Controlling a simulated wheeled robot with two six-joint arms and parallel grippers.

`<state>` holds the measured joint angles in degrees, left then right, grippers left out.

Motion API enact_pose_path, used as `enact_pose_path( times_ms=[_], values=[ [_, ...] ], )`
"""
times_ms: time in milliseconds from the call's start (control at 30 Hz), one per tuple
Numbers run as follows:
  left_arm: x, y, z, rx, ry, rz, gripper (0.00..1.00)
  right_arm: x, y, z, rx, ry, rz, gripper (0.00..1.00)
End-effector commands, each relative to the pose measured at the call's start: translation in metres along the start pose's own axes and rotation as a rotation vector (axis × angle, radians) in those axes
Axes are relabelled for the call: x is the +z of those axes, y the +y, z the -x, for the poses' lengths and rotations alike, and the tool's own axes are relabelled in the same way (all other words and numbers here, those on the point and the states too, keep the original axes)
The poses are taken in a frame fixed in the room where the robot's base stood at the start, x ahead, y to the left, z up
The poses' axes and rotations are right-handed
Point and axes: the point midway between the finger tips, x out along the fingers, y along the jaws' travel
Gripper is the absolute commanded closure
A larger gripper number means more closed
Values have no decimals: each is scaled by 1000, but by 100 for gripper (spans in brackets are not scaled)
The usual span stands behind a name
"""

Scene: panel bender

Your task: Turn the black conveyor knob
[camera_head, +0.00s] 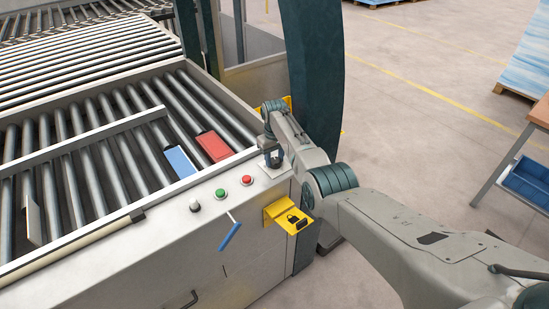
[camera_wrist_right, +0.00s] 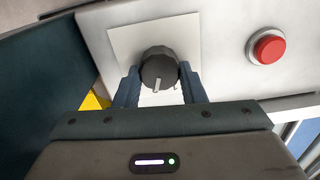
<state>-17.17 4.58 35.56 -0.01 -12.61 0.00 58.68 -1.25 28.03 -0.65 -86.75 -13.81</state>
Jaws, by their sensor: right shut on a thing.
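The black conveyor knob (camera_wrist_right: 159,69) sits on a pale square plate (camera_wrist_right: 128,43) on the machine's panel, with a light pointer mark towards the lower edge of the right wrist view. My right gripper (camera_wrist_right: 160,88) has one finger on each side of the knob and is shut on it. In the head view my right gripper (camera_head: 272,157) is at the panel's right end, over the plate, and largely hides the knob. My left gripper is not in view.
A red button (camera_head: 246,180), a green button (camera_head: 220,193) and a black-and-white one (camera_head: 195,205) line the panel. A yellow bracket (camera_head: 275,209) and a blue-handled lever (camera_head: 230,235) stick out from the front. A dark green column (camera_head: 315,75) stands close behind my right arm.

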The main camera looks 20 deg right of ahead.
Motion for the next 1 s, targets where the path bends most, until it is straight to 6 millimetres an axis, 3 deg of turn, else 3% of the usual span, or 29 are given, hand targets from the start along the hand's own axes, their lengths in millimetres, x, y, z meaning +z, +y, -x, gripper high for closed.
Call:
enact_pose_path(
  times_ms=[300, 333, 433, 767, 1000],
  values=[
    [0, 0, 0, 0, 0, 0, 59, 0, 0, 1, 1, 1, -1, 86],
    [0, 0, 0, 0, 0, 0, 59, 0, 0, 1, 1, 1, -1, 59],
    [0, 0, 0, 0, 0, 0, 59, 0, 0, 1, 1, 1, 0, 41],
    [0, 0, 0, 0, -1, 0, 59, 0, 0, 2, 1, 2, 0, 41],
    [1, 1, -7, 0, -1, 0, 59, -1, 0, 32, 2, 6, 0, 41]
  ],
)
